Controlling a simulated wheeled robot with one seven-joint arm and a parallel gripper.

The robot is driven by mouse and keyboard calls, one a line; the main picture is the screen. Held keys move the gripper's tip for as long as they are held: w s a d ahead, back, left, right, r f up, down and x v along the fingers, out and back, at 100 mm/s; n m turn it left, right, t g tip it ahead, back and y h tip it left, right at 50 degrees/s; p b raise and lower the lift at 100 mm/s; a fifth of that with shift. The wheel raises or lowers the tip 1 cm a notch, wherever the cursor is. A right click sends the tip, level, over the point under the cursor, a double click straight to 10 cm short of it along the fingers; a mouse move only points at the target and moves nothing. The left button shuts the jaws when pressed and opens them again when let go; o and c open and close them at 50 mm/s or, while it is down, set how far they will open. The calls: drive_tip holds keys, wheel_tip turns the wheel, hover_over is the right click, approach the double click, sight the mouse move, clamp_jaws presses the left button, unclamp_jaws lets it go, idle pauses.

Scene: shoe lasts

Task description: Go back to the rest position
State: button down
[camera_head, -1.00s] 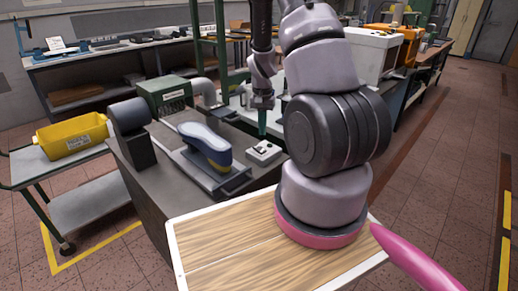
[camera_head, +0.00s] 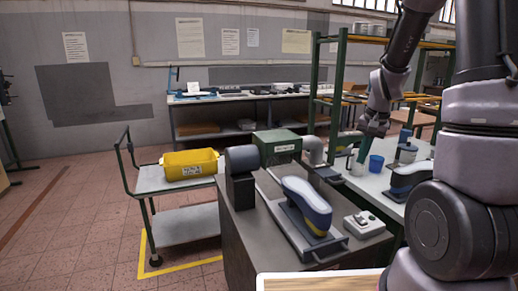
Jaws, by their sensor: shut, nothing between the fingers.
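My gripper (camera_head: 371,125) hangs at the end of my arm in the right half of the head view, with its teal fingers pointing down. It looks shut and carries nothing that I can see. In the picture it appears above the white-topped bench, apart from the things there. A blue and white shoe last (camera_head: 306,203) rests on a stand on the dark bench, left of and nearer than my gripper. A second shoe last (camera_head: 411,179) sits on the bench to the right, partly hidden by my arm.
A small white control box (camera_head: 363,225) is on the dark bench (camera_head: 262,240). A blue cup (camera_head: 375,163) stands on the white bench below my gripper. Green shelving stands behind my gripper. Floor at left is clear.

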drive_tip(key=s+a+r+n+t, duration=0.1)
drive_tip(key=s+a+r, duration=0.3)
drive_tip(key=s+r, duration=0.5)
drive_tip(key=s+a+r+n+t+y, duration=0.1)
drive_tip(key=s+a+r+t, duration=0.3)
drive_tip(key=s+r, duration=0.5)
wheel_tip(320, 180, up, 4)
drive_tip(key=shift+s+a+f+n, duration=0.2)
drive_tip(key=shift+s+f+n, duration=0.05)
drive_tip(key=shift+s+n, duration=0.15)
